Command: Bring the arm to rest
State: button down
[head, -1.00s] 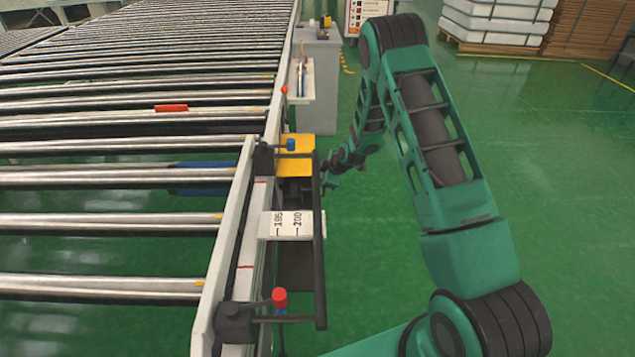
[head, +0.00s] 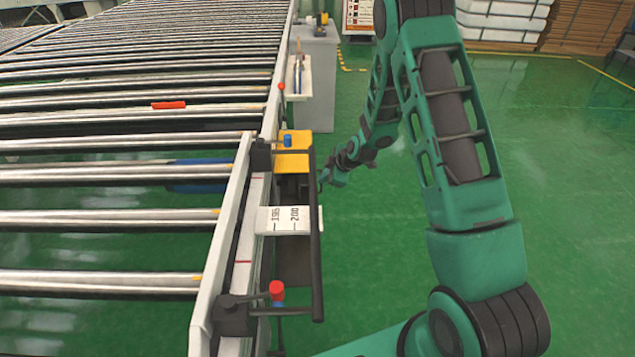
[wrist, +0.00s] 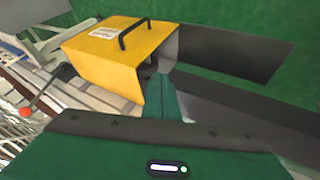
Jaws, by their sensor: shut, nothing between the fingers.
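My green and dark grey arm stands to the right of the roller conveyor in the head view. Its elbow is near the top edge of the picture, and the forearm hangs down from it toward the conveyor's side. My gripper (head: 325,177) is small in that view, just right of the yellow box on the conveyor's side. It is shut and holds nothing. In the wrist view a narrow green part of my gripper (wrist: 168,98) shows beside the yellow cover; the fingertips are hard to make out. I cannot tell whether the gripper touches anything.
The conveyor (head: 110,175) fills the left. A yellow box (head: 292,160), also in the wrist view (wrist: 115,45), a black rail (head: 317,235) and a white scale plate (head: 285,219) are on its side. A grey cabinet (head: 318,90) stands behind. Green floor is clear at right.

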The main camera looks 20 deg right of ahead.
jog(key=shift+v, duration=1.9)
jog(key=s+d+r+m+g+h, duration=0.1)
jog(key=s+d+r+m+g, duration=0.1)
jog(key=s+d+r+m, duration=0.45)
jog(key=s+d+r+m+g+h, duration=0.1)
jog(key=s+d+r+m+h, duration=0.15)
jog(key=s+r, duration=0.8)
jog(key=s+r+m+g, duration=0.1)
jog(key=s+r+m, duration=0.1)
jog(key=s, duration=0.7)
jog(key=s+r+m+g, duration=0.1)
jog(key=s+m, duration=0.4)
jog(key=s, duration=0.5)
jog(key=s+r+m+g, duration=0.2)
jog(key=s+r+m, duration=0.1)
jog(key=s, duration=0.7)
jog(key=shift+d+r+m+y, duration=0.3)
jog(key=shift+r+y, duration=0.15)
jog(key=shift+r, duration=0.15)
jog(key=shift+s, duration=0.1)
